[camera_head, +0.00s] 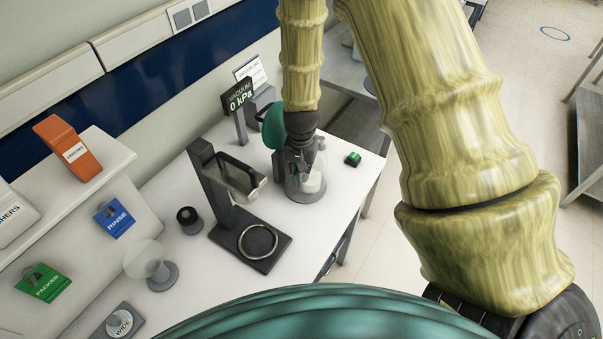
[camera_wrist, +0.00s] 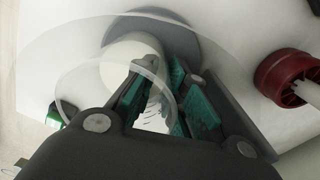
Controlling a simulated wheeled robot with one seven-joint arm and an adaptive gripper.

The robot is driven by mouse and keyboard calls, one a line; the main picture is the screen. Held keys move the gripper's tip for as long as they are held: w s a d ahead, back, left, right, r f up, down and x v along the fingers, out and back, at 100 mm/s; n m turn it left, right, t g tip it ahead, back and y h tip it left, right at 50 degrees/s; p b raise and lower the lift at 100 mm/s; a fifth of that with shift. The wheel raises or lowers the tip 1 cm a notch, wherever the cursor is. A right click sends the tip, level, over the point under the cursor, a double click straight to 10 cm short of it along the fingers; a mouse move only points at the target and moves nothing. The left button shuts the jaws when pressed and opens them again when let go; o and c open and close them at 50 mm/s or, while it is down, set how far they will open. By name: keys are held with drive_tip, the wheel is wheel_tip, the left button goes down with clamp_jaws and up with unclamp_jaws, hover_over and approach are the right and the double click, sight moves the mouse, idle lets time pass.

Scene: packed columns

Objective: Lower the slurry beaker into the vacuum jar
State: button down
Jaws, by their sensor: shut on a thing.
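The clear vacuum jar (camera_head: 290,190) stands on the white bench, right of the middle in the head view. Its wide transparent rim (camera_wrist: 40,50) also shows in the wrist view. The slurry beaker (camera_head: 313,182), clear with white contents, is within the jar's outline; the white contents (camera_wrist: 125,60) show in the wrist view. My gripper (camera_head: 301,158) points down over the jar. In the wrist view its teal-padded fingers (camera_wrist: 158,105) are shut on the beaker's rim. Whether the beaker touches the jar's floor is hidden.
A gauge reading 0 kPa (camera_head: 238,98) and a green lid-like disc (camera_head: 273,125) stand behind the jar. A dark stand with a ring (camera_head: 225,185) is close on the left. A small green block (camera_head: 353,158) lies right. A red round part (camera_wrist: 285,80) shows in the wrist view.

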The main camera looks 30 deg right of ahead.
drive_tip(key=shift+f, duration=0.35)
idle(0.6)
drive_tip(key=c, duration=1.4)
unclamp_jaws()
drive_tip(key=shift+r, duration=0.1)
wheel_tip(320, 180, up, 12)
drive_tip(key=shift+f, duration=0.1)
